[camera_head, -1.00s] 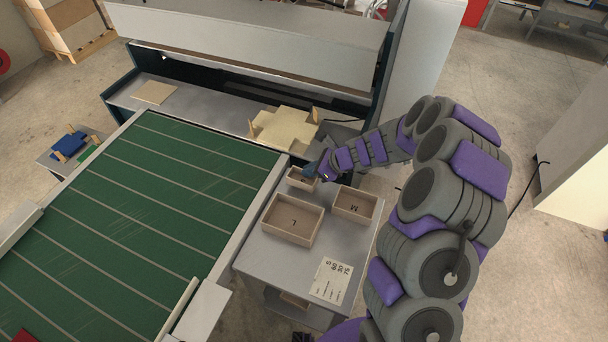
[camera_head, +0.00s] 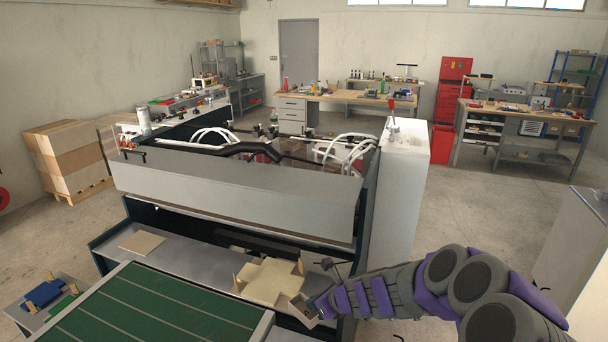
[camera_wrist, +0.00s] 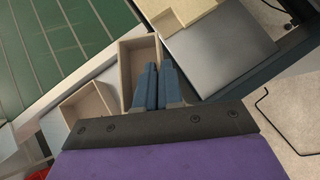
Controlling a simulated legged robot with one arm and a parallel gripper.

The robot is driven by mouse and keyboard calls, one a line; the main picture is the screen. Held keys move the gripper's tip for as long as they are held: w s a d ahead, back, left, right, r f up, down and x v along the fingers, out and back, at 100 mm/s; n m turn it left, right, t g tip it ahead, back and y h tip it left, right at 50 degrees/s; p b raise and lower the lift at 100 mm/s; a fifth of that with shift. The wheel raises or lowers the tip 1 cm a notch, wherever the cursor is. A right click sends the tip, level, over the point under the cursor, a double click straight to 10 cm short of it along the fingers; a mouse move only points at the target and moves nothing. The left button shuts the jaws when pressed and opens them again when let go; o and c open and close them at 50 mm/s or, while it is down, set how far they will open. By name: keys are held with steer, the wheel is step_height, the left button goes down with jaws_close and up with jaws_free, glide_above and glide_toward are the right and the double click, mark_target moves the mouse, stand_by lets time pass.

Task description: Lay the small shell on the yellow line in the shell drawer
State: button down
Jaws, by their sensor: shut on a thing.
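The small shell (camera_head: 301,311), an open tan box, is at the tip of my gripper (camera_head: 318,306) in the head view, at the front right of the machine's bed. In the wrist view my gripper (camera_wrist: 159,66) has its two blue fingers close together at the right wall of the small shell (camera_wrist: 127,75). It is shut on that wall, and the shell looks empty. I cannot tell whether the shell is clear of the surface under it. I cannot make out the shell drawer or its yellow line in either view.
Another open tan box (camera_wrist: 66,113) stands close by in the wrist view. A tan blank (camera_head: 268,279) lies on the machine's grey bed (camera_head: 195,262). The green striped table (camera_head: 150,310) is to the left. Open floor (camera_head: 480,215) lies right of the machine.

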steer(key=d+r+m+t+h+b, duration=0.1)
steer(key=d+r+m+t+h, duration=0.1)
steer(key=d+r+m+h, duration=0.4)
steer(key=d+r+m, duration=0.2)
steer(key=d+m, duration=0.1)
steer(key=d, duration=0.1)
steer(key=shift+d+t, duration=0.2)
steer(key=shift+t, duration=0.1)
stand_by(0.4)
steer(key=shift+s+a+f, duration=0.15)
steer(key=shift+s+f, duration=0.1)
steer(key=shift+f, duration=0.2)
steer(key=shift+s+a+f, duration=0.1)
steer(key=shift+s+f, duration=0.15)
steer(key=shift+f, duration=0.2)
